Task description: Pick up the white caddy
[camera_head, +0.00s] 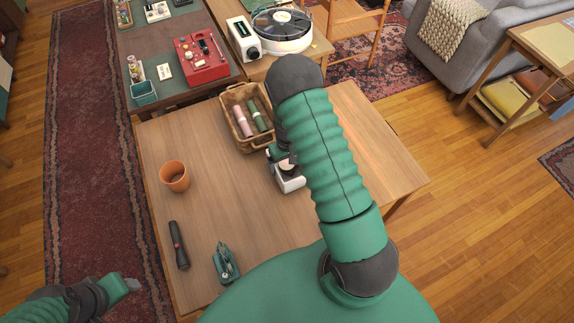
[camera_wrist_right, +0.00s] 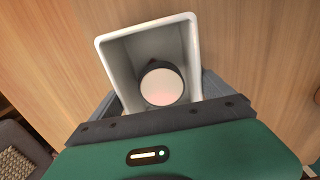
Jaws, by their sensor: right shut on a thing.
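The white caddy (camera_head: 291,184) is on the wooden table (camera_head: 222,200), under my right forearm, which hides part of it. In the right wrist view the caddy (camera_wrist_right: 121,64) is an open box with pale walls. A round, pale-topped object with a dark rim (camera_wrist_right: 162,84) is inside it. My right gripper (camera_head: 280,160) is shut on the caddy, with grey fingers along its sides. I cannot tell whether the caddy touches the table. My left gripper (camera_head: 124,287) is at the lower left, away from the caddy; its jaws are too small to read.
A wicker basket (camera_head: 236,134) with rolled items is just behind the caddy. An orange pot (camera_head: 175,176), a black flashlight (camera_head: 178,245) and a small green tool (camera_head: 226,264) stand or lie on the left half. The table is bare to the right of my forearm.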

